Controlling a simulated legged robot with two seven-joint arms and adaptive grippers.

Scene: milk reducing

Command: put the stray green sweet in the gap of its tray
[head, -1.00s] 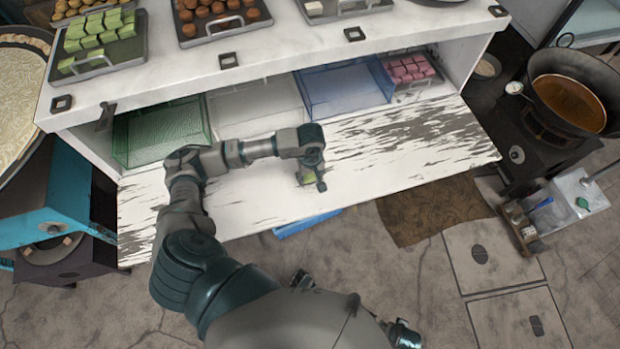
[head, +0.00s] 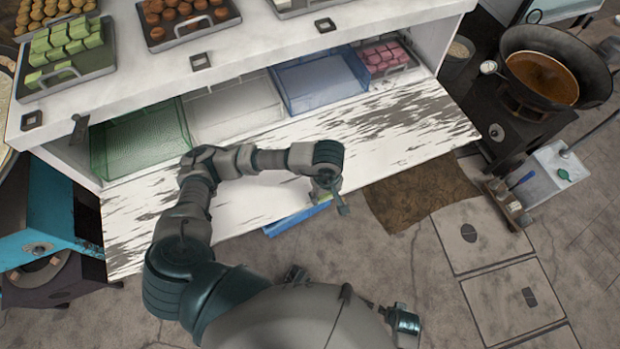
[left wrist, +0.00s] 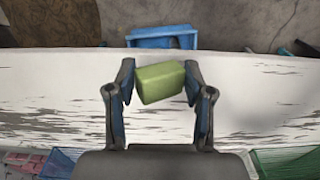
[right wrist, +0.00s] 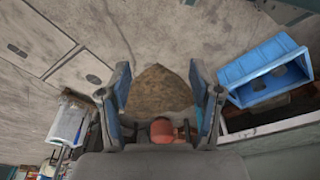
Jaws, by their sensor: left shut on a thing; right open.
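The stray green sweet (left wrist: 160,82) is a pale green block between the fingers of my left gripper (left wrist: 160,90), which is shut on it. In the head view my left gripper (head: 333,197) is above the front edge of the white worn shelf, and mostly hides the sweet. The tray of green sweets (head: 88,70) is dark with a metal handle and stands on the counter at upper left. My right gripper (right wrist: 160,95) is open and empty over the floor.
Trays of brown sweets (head: 160,45) stand on the counter beside it. Below are a green basket (head: 140,140), a blue basket (head: 320,82) and pink sweets (head: 385,55). A blue crate (right wrist: 265,70) is on the floor. A wok (head: 545,75) stands at right.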

